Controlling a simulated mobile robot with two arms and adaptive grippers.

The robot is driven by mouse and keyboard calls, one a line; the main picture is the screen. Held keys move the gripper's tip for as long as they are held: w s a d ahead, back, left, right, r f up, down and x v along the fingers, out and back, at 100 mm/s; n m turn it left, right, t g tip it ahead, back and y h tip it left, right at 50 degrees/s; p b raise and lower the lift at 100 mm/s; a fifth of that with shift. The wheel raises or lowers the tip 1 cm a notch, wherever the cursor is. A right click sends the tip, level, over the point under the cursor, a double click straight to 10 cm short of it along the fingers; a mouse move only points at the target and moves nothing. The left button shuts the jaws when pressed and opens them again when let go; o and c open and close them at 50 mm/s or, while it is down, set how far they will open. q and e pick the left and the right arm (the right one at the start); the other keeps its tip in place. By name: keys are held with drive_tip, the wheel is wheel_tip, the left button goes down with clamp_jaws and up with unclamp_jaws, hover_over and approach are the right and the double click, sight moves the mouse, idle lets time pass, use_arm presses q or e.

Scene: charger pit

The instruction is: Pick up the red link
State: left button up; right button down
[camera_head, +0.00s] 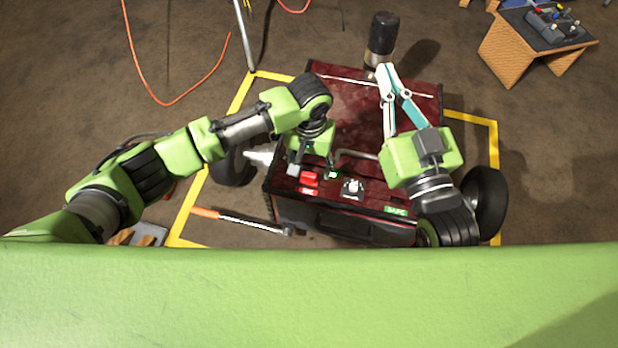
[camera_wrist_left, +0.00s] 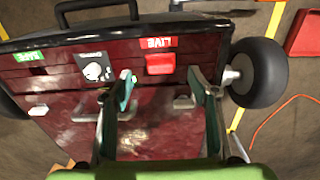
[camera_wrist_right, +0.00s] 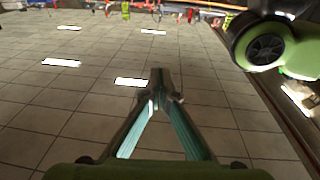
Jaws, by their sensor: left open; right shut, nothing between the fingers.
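The red link (camera_head: 309,177) is a small red block on top of the dark red wheeled box (camera_head: 345,112), beside a red LIVE label (camera_head: 308,191). It also shows in the left wrist view (camera_wrist_left: 160,64). My left gripper (camera_head: 311,166) is open above the box with its fingers pointing down. In the left wrist view its two fingertips (camera_wrist_left: 160,76) are spread, and the link shows in the gap, just beyond the tips. Nothing is held. My right gripper (camera_head: 383,72) is shut and empty over the box's far right side, as the right wrist view (camera_wrist_right: 157,78) shows.
A white-and-black knob (camera_head: 352,188) and a green SAFE label (camera_head: 396,211) lie right of the link. A handle bar (camera_wrist_left: 96,22) runs along one box edge. A black cylinder (camera_head: 381,38) stands behind. Yellow tape (camera_head: 235,98) borders the box on the floor.

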sight(309, 174)
use_arm(q)
wheel_tip(309, 174, down, 4)
drive_tip(key=shift+a+f+b, duration=0.1)
drive_tip(key=shift+f+b, duration=0.05)
drive_tip(key=shift+b, duration=1)
drive_tip(key=shift+f, duration=0.15)
drive_tip(key=c, duration=1.2)
use_arm(e)
drive_tip(key=s+r+t+y, duration=0.2)
drive_tip(key=s+r+t, duration=0.3)
drive_tip(key=r, duration=0.6)
drive_tip(key=shift+s+r+t+y, duration=0.3)
drive_tip(key=shift+s+t, duration=0.1)
drive_tip(key=shift+t, duration=0.5)
